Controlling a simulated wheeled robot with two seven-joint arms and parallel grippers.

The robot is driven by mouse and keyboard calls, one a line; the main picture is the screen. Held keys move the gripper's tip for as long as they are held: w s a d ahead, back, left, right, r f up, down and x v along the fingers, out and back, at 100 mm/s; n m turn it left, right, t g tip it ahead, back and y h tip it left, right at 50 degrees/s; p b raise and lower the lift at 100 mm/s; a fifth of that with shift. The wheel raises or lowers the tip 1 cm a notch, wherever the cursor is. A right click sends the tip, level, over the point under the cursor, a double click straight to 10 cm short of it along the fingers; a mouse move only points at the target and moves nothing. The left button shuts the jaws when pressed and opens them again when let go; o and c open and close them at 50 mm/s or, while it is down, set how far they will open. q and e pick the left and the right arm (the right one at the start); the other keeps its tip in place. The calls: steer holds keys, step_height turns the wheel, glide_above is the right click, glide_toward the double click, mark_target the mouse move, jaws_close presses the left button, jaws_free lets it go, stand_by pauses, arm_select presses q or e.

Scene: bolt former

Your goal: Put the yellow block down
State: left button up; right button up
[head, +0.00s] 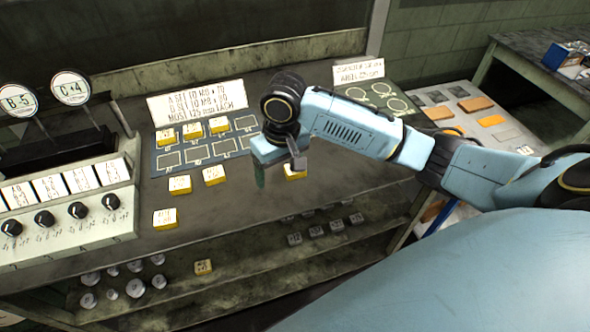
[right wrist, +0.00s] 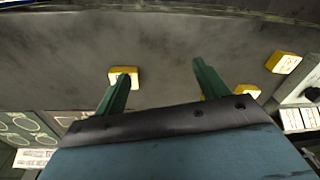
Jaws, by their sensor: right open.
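My right gripper (head: 272,172) is over the front of the bench, its green fingers pointing down. In the right wrist view its two fingers (right wrist: 162,85) are apart with bare bench between them. A yellow block with a white top (head: 295,172) is on the bench just right of the gripper, partly hidden by it. In the right wrist view this block (right wrist: 124,72) shows at the left fingertip, partly covered by it; I cannot tell if they touch. Other yellow blocks stand left of the gripper, such as a near one (head: 214,175) and a front one (head: 165,218). My left gripper is not in view.
A dark board with outlined slots (head: 196,154) holds several yellow blocks along its back row. A sign (head: 197,100) stands behind it. A knob panel (head: 70,205) is at left. A board with circles (head: 383,97) lies at right. A lower shelf holds metal pieces (head: 135,288).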

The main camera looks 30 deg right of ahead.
steer(key=w+d+r+m, duration=0.3)
steer(key=w+d+r, duration=0.1)
steer(key=d+r, duration=0.25)
steer(key=shift+g+h, duration=0.3)
steer(key=shift+h, duration=0.1)
steer(key=f, duration=0.4)
steer(key=f+b, duration=0.1)
steer(key=f, duration=0.4)
steer(key=f+b, duration=0.1)
steer(key=f, duration=0.3)
steer(key=shift+w+d+f, duration=0.15)
steer(key=shift+d+f, duration=0.05)
steer(key=shift+d, duration=0.05)
steer(key=c, duration=1.2)
